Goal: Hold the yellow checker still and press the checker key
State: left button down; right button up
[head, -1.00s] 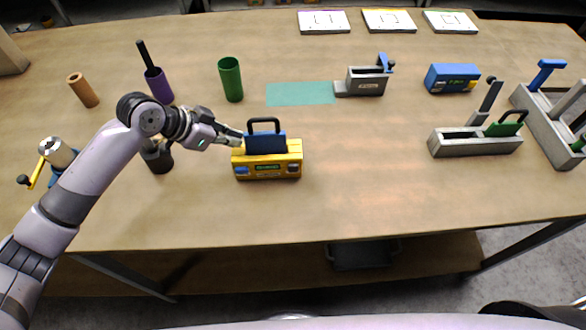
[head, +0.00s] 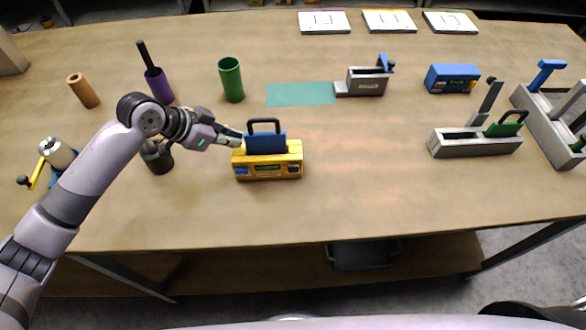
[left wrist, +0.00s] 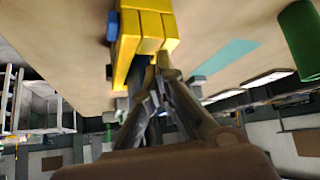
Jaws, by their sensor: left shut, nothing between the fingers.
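The yellow checker (head: 268,164) stands on the table left of centre, with a blue block with a dark handle (head: 265,141) seated in its top. Its front has a green label and a small blue patch at each end; I cannot tell which part is the key. My left gripper (head: 238,141) is shut and empty, its fingertips at the checker's upper left end. In the left wrist view the shut fingers (left wrist: 158,72) are close against the yellow checker (left wrist: 146,30); whether they touch is hard to tell. My right gripper is not in view.
A dark cup (head: 157,156) stands under my left wrist. A green cup (head: 230,79), a purple holder (head: 158,85) and a brown tube (head: 83,90) stand behind. A teal mat (head: 300,94) lies at the back. Grey fixtures (head: 475,143) stand right. The table front is clear.

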pick_arm(q)
jog(key=shift+f, duration=0.6)
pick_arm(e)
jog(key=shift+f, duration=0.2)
pick_arm(q)
jog(key=shift+s+f, duration=0.2)
jog(key=shift+f, duration=0.05)
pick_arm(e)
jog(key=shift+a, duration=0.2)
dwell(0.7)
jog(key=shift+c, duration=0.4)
